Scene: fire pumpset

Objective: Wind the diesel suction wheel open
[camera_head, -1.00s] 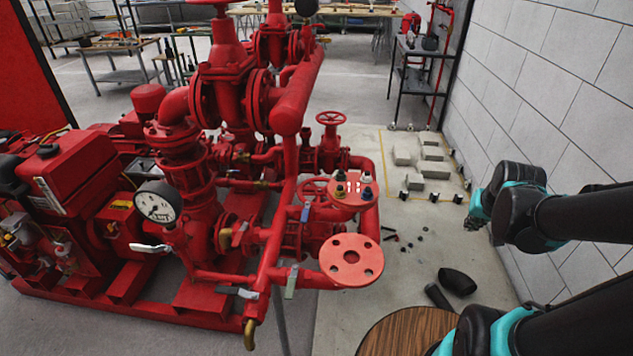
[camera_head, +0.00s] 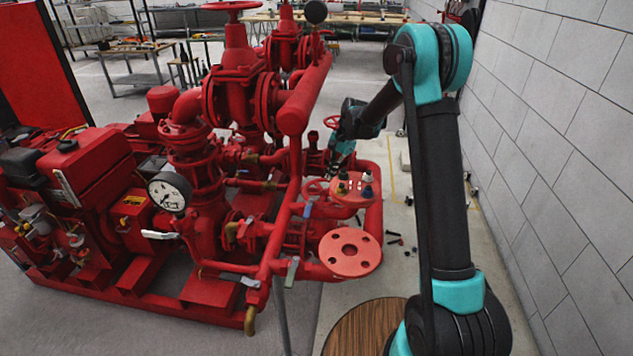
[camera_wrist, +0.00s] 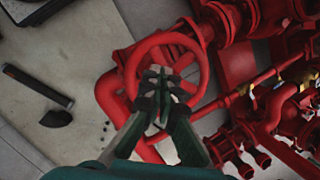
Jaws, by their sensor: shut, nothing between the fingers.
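A red handwheel (camera_wrist: 199,45) fills the middle of the wrist view. My gripper (camera_wrist: 160,77) is shut and empty, its fingertips over the wheel's opening near the hub; I cannot tell whether they touch it. In the head view my gripper (camera_head: 338,170) points down among the pipes. A small red handwheel (camera_head: 316,187) is low beside it, and another red handwheel (camera_head: 331,122) is partly hidden behind my wrist. I cannot tell which of them is the diesel suction wheel.
A flange plate with coloured caps (camera_head: 352,190) and a round red flange (camera_head: 350,253) stand close to my gripper. A pressure gauge (camera_head: 170,192) is at the left. A black tube (camera_wrist: 38,86) lies on the floor. The block wall (camera_head: 560,150) bounds the right.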

